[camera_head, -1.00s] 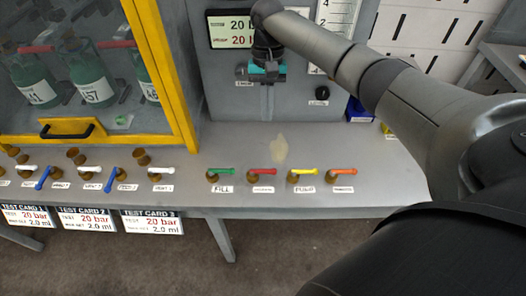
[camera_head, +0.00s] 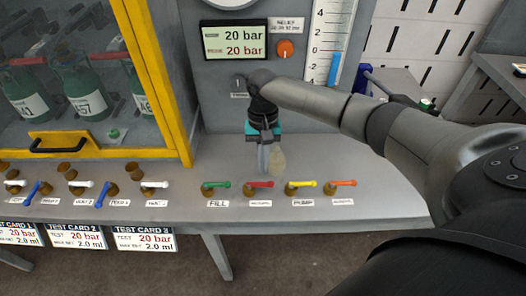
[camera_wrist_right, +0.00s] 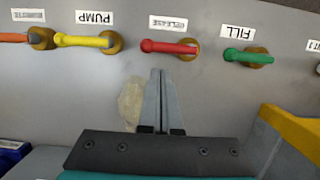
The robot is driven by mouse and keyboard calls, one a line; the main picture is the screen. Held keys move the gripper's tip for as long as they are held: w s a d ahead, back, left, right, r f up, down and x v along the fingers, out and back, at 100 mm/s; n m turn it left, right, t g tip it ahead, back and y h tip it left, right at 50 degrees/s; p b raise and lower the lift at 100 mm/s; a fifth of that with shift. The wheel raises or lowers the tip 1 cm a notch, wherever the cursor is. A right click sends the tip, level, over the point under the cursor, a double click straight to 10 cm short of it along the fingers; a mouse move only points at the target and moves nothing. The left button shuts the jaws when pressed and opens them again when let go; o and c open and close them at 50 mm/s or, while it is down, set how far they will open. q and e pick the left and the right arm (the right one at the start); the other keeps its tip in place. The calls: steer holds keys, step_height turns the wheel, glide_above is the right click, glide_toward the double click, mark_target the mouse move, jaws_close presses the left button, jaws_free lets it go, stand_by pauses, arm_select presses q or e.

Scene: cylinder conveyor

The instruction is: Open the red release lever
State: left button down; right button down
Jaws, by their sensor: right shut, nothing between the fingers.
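The red release lever (camera_head: 260,184) is on the bench between the green and yellow levers. Its handle points right in the head view, parallel to the bench's front edge. It also shows in the right wrist view (camera_wrist_right: 168,48) beside a RELEASE label that appears upside down. My right gripper (camera_head: 264,172) is shut and empty, its fingers pointing down just behind the red lever. In the right wrist view its closed fingertips (camera_wrist_right: 158,72) lie just below the red handle, seemingly apart from it. My left gripper is not in view.
The green FILL lever (camera_head: 216,185), yellow PUMP lever (camera_head: 300,184) and orange lever (camera_head: 343,183) stand close by in the same row. A yellow-framed cabinet (camera_head: 150,75) is at the left. A panel with a 20 bar display (camera_head: 234,39) rises behind. A pale stain marks the bench.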

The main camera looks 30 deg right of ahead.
steer(key=shift+s+a+f, duration=0.15)
steer(key=shift+s+a, duration=0.2)
steer(key=shift+s, duration=0.3)
